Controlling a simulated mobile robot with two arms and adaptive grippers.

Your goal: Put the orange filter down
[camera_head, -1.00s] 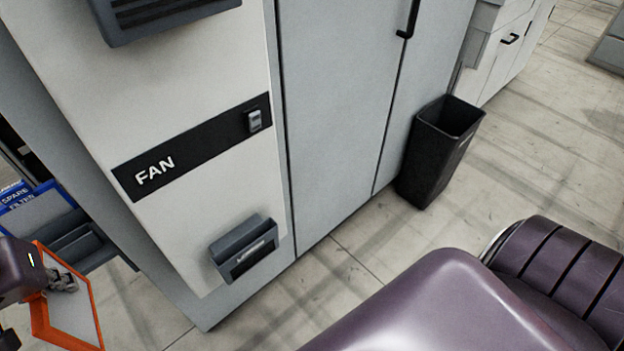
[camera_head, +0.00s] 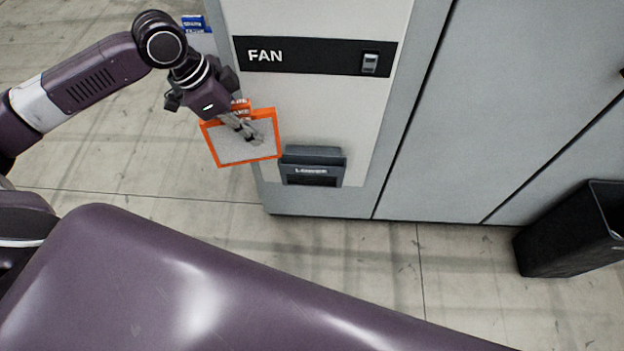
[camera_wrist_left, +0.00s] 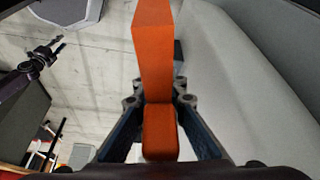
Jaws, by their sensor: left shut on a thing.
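The orange filter (camera_head: 241,151) has an orange frame around a pale grey panel. In the head view it hangs in front of the white FAN cabinet, left of the slot marked LOWER (camera_head: 313,167). My left gripper (camera_head: 250,135) is shut on its upper edge and partly covers the frame's lettering. In the left wrist view the orange filter (camera_wrist_left: 155,60) is seen edge-on, with the fingers of my left gripper (camera_wrist_left: 160,105) on both sides of its tab. The filter looks clear of the floor.
The FAN panel (camera_head: 314,56) carries a small switch (camera_head: 370,62). A blue-framed item (camera_head: 195,24) stands behind my left arm. A black bin (camera_head: 572,235) stands on the floor at the right. Open floor (camera_head: 150,170) lies left of the cabinet.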

